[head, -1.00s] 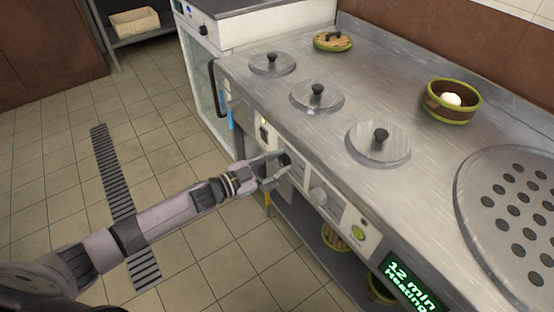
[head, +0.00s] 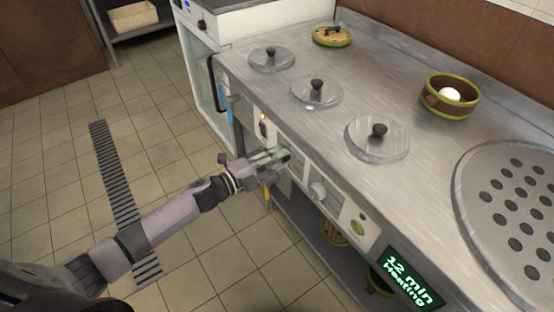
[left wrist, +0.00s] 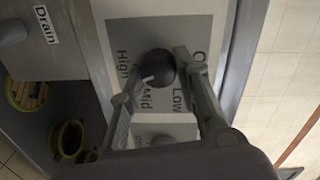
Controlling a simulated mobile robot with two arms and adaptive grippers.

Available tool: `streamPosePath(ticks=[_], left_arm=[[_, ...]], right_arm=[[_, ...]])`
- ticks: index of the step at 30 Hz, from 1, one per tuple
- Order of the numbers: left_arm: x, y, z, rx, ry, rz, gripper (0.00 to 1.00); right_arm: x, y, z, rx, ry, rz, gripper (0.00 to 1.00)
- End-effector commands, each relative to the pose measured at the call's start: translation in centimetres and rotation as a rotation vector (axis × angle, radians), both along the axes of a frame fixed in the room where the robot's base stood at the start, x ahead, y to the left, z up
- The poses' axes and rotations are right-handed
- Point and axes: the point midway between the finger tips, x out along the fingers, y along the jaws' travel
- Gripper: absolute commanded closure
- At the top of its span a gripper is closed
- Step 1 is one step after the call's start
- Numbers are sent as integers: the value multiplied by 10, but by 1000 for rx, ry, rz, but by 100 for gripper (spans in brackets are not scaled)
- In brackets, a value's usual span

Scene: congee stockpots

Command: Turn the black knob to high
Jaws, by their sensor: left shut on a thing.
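The black knob (left wrist: 158,70) is round with a white pointer mark, on a light panel (left wrist: 185,32) in the left wrist view. Its mark points down and left in that view, between the "High" (left wrist: 122,66) and "Mid" (left wrist: 148,98) labels. "Low" (left wrist: 182,98) is on the other side, and another label is partly covered by a finger. My left gripper (head: 280,158) is at the cooker's front panel, its fingers (left wrist: 158,82) shut on the knob from two sides. In the head view the fingers largely hide the knob. My right gripper is not in view.
A grey knob (head: 318,192) and a green button (head: 357,228) are on the same front. A display (head: 408,278) reads "12 min Heating". Three lidded pots (head: 316,92) and a bowl (head: 450,98) are on top. A "Drain" label (left wrist: 45,25) shows in the wrist view.

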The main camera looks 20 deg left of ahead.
Motion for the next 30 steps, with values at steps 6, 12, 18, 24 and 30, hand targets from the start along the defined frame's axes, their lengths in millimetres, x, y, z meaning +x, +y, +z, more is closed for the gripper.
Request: streamPosePath(ticks=[6, 12, 18, 24, 30], left_arm=[[-1, 0, -3, 140, -107, 1, 98], [-1, -1, -3, 231, -179, 0, 98], [-1, -1, -3, 288, -222, 0, 98], [-1, -1, -3, 310, -240, -1, 98], [-1, -1, -3, 314, -242, -1, 98]], right_arm=[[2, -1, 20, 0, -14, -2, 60], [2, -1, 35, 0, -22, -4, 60], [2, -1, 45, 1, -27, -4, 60], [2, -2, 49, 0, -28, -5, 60], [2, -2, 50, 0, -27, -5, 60]])
